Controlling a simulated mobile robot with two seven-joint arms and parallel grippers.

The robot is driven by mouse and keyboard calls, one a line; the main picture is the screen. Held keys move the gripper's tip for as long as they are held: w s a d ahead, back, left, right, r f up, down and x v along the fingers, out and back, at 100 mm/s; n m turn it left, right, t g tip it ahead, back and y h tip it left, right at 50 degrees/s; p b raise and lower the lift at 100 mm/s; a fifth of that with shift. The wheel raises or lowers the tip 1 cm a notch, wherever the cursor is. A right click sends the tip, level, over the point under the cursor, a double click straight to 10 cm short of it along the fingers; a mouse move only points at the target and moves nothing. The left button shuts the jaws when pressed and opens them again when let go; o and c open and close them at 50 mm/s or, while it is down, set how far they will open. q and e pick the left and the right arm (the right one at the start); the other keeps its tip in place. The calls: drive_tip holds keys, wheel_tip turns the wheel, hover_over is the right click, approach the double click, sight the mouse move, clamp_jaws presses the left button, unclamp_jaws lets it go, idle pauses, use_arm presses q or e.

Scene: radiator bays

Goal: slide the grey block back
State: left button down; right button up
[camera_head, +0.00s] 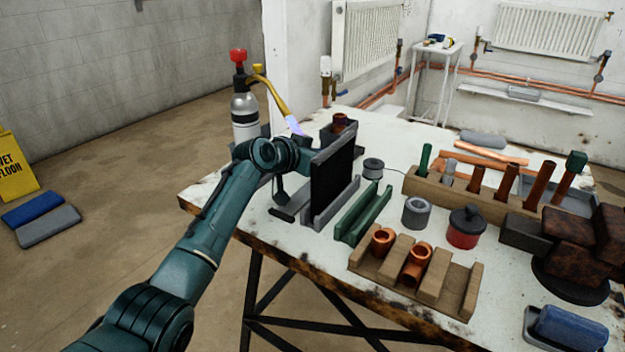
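A grey slotted block (322,215) stands at the middle left of the table, with an upright dark panel (332,182) in or against it. A flat dark grey piece (290,206) lies left of it. I cannot tell which of these is the task's grey block. My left arm reaches in from the lower left, and its wrist is just left of the panel. My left gripper (281,188) is small, dark and partly hidden below the wrist. Its fingers are not clear, and nothing is visibly held. My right gripper is not in view.
A green slotted block (363,214) stands right of the panel. A wooden holder (457,292) with copper fittings is in front, and a wooden rack (490,199) with upright tubes is right. A blowtorch (245,112) stands behind my wrist.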

use_arm(q)
drive_tip(key=shift+w+r, duration=0.1)
drive_tip(key=shift+r, duration=0.05)
drive_tip(key=c, duration=1.6)
unclamp_jaws()
drive_tip(key=shift+o, duration=0.8)
drive_tip(key=shift+w+d, duration=0.15)
drive_tip(key=o, duration=0.3)
drive_tip(key=shift+a, duration=0.2)
